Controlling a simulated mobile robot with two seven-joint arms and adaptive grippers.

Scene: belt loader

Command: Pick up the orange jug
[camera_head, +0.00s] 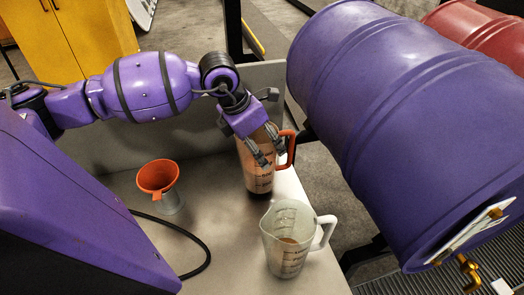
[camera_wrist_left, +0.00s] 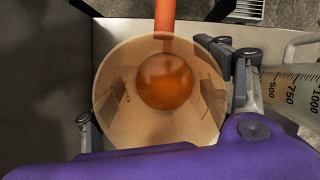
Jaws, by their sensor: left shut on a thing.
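The orange jug (camera_head: 258,180) is a clear measuring jug with an orange handle and dark contents at its base. It stands upright at the table's back edge; whether its base touches the table is hard to tell. My left gripper (camera_head: 268,155) reaches down over it and is shut on its upper part. In the left wrist view I look down into the jug's round mouth (camera_wrist_left: 120,90), with orange liquid at the bottom and the handle towards the top. A gripper (camera_wrist_left: 165,105) finger sits on each side of the jug. My right gripper is not in view.
A clear jug with a white handle (camera_head: 290,243) stands close by in front. An orange funnel (camera_head: 157,176) sits in a small metal container to the left. A black hose (camera_head: 190,235) lies on the grey table (camera_head: 225,260). A large purple drum (camera_head: 400,110) lies at the right.

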